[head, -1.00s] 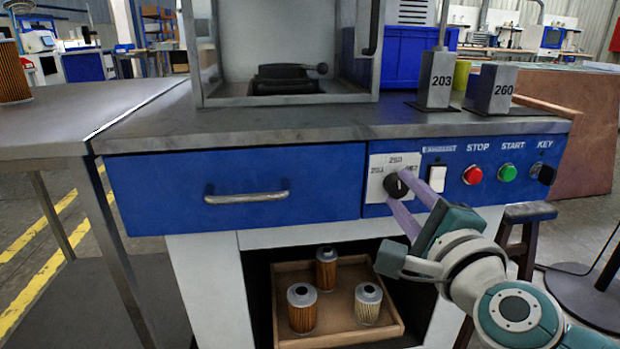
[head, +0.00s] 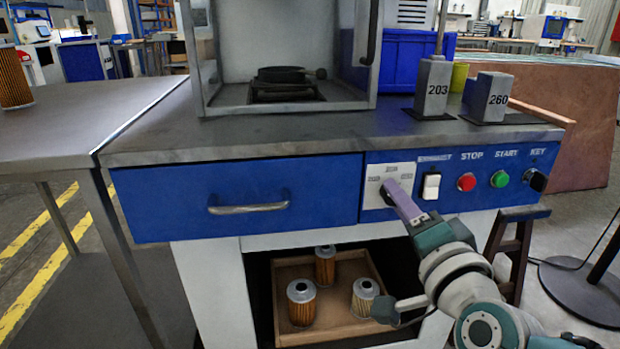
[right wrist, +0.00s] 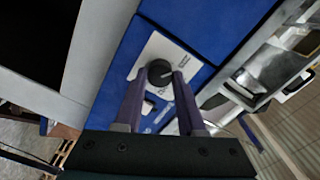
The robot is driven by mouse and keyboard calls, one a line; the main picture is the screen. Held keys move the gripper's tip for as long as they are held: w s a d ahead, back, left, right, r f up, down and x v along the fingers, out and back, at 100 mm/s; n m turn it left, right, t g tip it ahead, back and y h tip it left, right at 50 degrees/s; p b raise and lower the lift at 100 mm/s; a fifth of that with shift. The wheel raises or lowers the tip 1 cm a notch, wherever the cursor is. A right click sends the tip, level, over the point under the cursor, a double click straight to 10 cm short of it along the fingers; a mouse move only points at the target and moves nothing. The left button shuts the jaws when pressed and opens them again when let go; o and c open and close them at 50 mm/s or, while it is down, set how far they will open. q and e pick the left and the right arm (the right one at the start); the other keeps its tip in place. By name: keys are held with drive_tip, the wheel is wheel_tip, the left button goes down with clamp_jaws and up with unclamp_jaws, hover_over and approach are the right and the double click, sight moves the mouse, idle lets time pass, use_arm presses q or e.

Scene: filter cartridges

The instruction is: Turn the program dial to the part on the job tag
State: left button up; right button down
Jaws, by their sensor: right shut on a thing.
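The program dial (right wrist: 160,72) is a round black knob with a light pointer line. The labels on the plate are too blurred to read now. My right gripper (head: 391,191) is shut on the dial, its purple fingers on either side of the knob in the right wrist view. In the head view the fingers overlap and hide most of the dial. No job tag can be made out. My left gripper is not in view.
Right of the dial are a white switch (head: 431,186), red stop button (head: 467,182), green start button (head: 499,179) and key switch (head: 535,180). Blocks marked 203 (head: 433,88) and 260 (head: 490,97) stand on the bench. Below, a wooden tray (head: 338,328) holds filter cartridges.

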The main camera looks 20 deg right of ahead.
drive_tip(key=shift+n, duration=0.3)
idle(0.4)
drive_tip(key=c, duration=0.5)
unclamp_jaws()
drive_tip(key=p+v, duration=0.2)
drive_tip(key=v, duration=0.8)
drive_tip(key=shift+p, duration=0.35)
drive_tip(key=shift+w, duration=0.1)
